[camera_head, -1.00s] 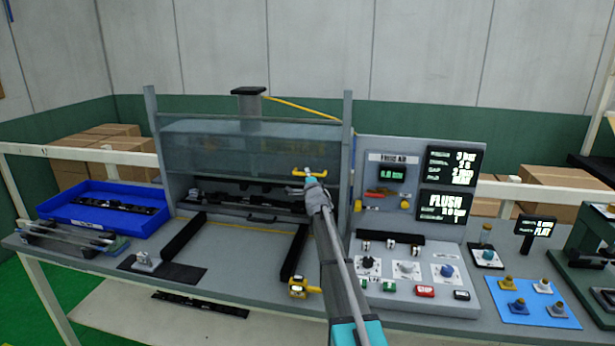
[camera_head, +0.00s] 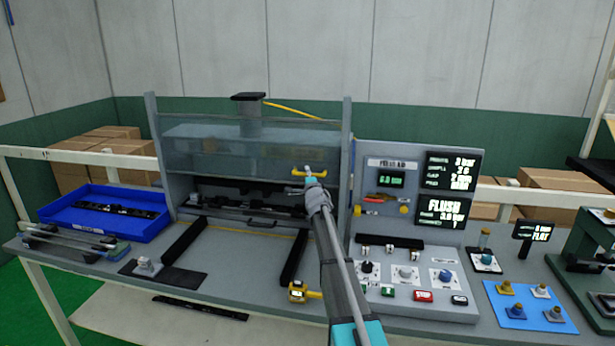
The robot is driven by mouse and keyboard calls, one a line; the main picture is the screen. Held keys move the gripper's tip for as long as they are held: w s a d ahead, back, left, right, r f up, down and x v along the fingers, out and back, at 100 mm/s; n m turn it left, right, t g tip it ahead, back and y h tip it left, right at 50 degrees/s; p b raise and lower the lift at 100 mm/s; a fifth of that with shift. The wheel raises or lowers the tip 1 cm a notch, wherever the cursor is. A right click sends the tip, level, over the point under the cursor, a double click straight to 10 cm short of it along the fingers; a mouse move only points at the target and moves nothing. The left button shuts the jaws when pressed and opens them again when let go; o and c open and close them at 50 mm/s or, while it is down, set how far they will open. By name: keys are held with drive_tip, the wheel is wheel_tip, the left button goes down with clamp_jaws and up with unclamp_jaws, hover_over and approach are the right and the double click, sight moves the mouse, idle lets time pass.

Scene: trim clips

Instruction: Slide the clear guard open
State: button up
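The clear guard (camera_head: 225,155) is a bluish see-through panel between the two grey posts of the press fixture. It stands across the upper part of the fixture, with an open gap below its lower edge. A yellow bar handle (camera_head: 298,173) is at its lower right. My gripper (camera_head: 309,180) is at the handle, reaching up from the lower right of the view.
A grey control panel (camera_head: 372,225) with displays, knobs and buttons stands right of the fixture. A blue tray (camera_head: 75,222) holding a black strip is at the left. Two black rails (camera_head: 183,240) run along the bench in front of the opening. A yellow gauge (camera_head: 298,291) sits near the front edge.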

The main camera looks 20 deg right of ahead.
idle(0.4)
wheel_tip(320, 180, down, 18)
drive_tip(key=b, duration=1.8)
drive_tip(key=d+b+v, duration=0.2)
drive_tip(key=b+v, duration=0.1)
drive_tip(key=v, duration=1.8)
drive_tip(key=shift+s+r, duration=0.2)
drive_tip(key=shift+s, duration=0.35)
drive_tip(key=shift+a+r, duration=0.1)
